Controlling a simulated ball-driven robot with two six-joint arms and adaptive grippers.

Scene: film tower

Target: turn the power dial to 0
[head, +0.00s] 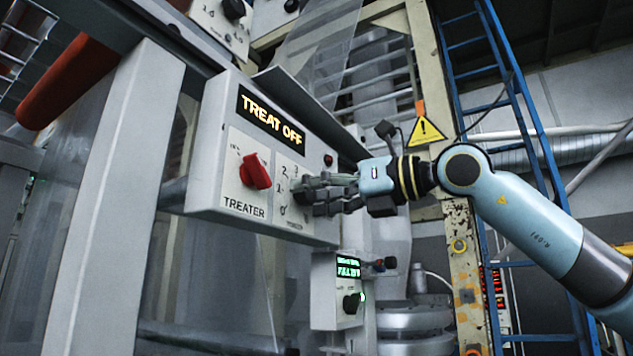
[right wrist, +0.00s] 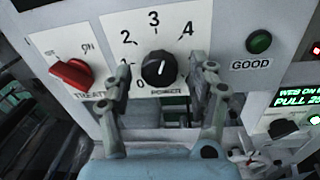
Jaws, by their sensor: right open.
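The black power dial (right wrist: 159,68) sits on a white plate with numbers, of which 0, 2, 3 and 4 are readable in the right wrist view. Its white mark appears to point up, near 3. My right gripper (right wrist: 166,84) is open, with one finger to each side of the dial; I cannot tell whether either touches it. In the head view my right gripper (head: 300,190) is at the panel's front and hides the dial. My left gripper is not in view.
A red treater switch (head: 257,172) is left of the dial, under a lit "TREAT OFF" display (head: 270,118). A green "GOOD" button (right wrist: 259,41) is to the right. A smaller control box (head: 338,290) hangs below. A blue ladder (head: 515,90) stands behind my right arm.

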